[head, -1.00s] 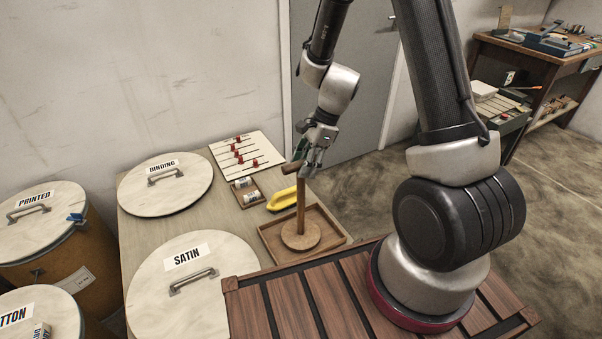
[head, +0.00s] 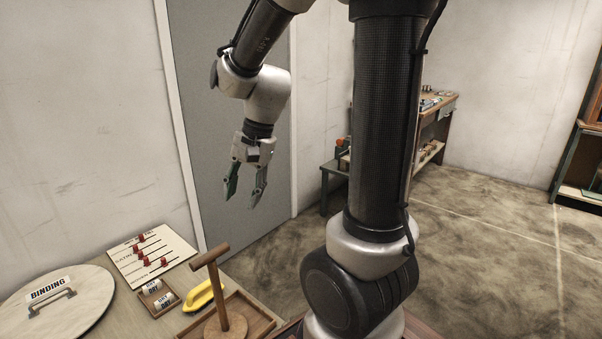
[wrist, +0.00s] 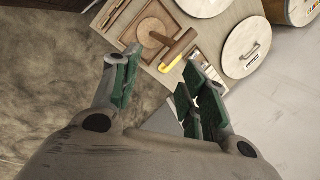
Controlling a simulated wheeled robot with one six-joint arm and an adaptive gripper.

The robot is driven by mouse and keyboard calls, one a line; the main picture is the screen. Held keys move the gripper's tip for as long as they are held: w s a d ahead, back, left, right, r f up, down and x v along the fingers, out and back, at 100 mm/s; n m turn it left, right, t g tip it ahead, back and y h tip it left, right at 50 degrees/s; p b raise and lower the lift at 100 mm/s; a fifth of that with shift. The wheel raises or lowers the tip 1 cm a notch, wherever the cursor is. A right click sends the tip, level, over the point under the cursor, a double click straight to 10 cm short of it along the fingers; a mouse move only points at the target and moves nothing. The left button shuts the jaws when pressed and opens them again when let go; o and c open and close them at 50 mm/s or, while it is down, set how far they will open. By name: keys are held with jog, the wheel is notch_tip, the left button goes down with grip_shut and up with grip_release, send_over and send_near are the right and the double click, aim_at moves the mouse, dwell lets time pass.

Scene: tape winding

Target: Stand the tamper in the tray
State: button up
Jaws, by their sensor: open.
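The wooden tamper (head: 222,292) stands upright in the wooden tray (head: 262,318), its round base down and its T-shaped handle on top. The bottom of the head view cuts off its base. In the wrist view the tamper (wrist: 175,50) is seen from above, with its round base inside the tray (wrist: 128,38). My gripper (head: 242,200) is open and empty. It hangs in the air above and behind the tamper, well apart from it, in front of the grey door.
A yellow-handled tool (head: 203,295) lies left of the tray. Beside it are a small holder with white labelled blocks (head: 157,292) and a board with red pegs (head: 150,255). The BINDING lid (head: 55,300) is at left. Open floor (head: 490,250) lies to the right.

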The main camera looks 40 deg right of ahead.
jog(key=s+d+r+n+t+h, duration=0.1)
jog(key=s+d+r+n, duration=0.2)
jog(key=s, duration=0.4)
jog(key=s+d+r+n+t+h, duration=0.1)
jog(key=s+d+r+n+h, duration=0.1)
jog(key=s+r+n, duration=0.3)
jog(key=shift+s+d+r+n+t, duration=0.2)
jog(key=shift+s+d+n+t, duration=0.2)
jog(key=shift+s+d+n, duration=0.55)
jog(key=shift+a, duration=0.1)
